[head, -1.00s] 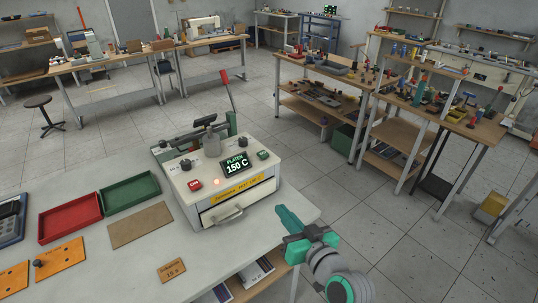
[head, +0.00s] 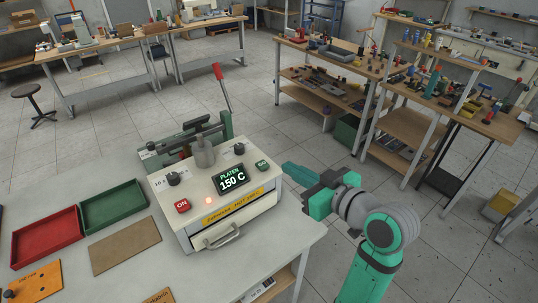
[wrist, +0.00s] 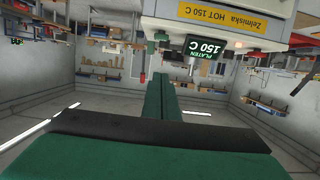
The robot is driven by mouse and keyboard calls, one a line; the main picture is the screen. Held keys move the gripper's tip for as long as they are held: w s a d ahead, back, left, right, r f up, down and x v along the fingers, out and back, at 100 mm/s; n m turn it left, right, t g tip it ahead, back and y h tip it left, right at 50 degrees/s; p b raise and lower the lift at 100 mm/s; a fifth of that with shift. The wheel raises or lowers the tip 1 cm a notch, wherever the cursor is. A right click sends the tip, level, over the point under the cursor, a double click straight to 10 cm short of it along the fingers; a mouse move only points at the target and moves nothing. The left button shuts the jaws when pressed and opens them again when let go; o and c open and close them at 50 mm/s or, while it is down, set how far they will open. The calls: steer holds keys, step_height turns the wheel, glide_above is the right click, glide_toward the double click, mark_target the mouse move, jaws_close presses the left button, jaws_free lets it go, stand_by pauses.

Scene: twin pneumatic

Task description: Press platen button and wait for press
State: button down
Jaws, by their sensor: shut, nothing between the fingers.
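The white press machine (head: 215,205) stands on the table, with a display (head: 231,180) reading "PLATEN 150 C" in the head view. A red ON button (head: 182,206) is at its front left and a green GO button (head: 262,165) at its right. An orange lamp (head: 208,214) glows between the ON button and the yellow hot label (head: 232,206). My gripper (head: 287,167) is shut and empty, its tips just right of the GO button; I cannot tell whether they touch the machine. The wrist view shows the closed fingers (wrist: 160,98) and the display (wrist: 203,47) upside down.
A red-handled lever (head: 222,85) rises behind the machine. A red tray (head: 45,238), a green tray (head: 113,207) and a brown board (head: 125,245) lie to its left. Open floor (head: 470,250) lies right of the table, with workbenches beyond.

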glide_above(262, 165)
steer(key=s+d, duration=0.2)
steer(key=s, duration=0.1)
step_height(262, 165, down, 2)
steer(key=f, duration=0.3)
steer(key=shift+w+f, duration=0.1)
steer(key=shift+w, duration=0.1)
steer(key=shift+f, duration=0.55)
steer(key=shift+f, duration=0.1)
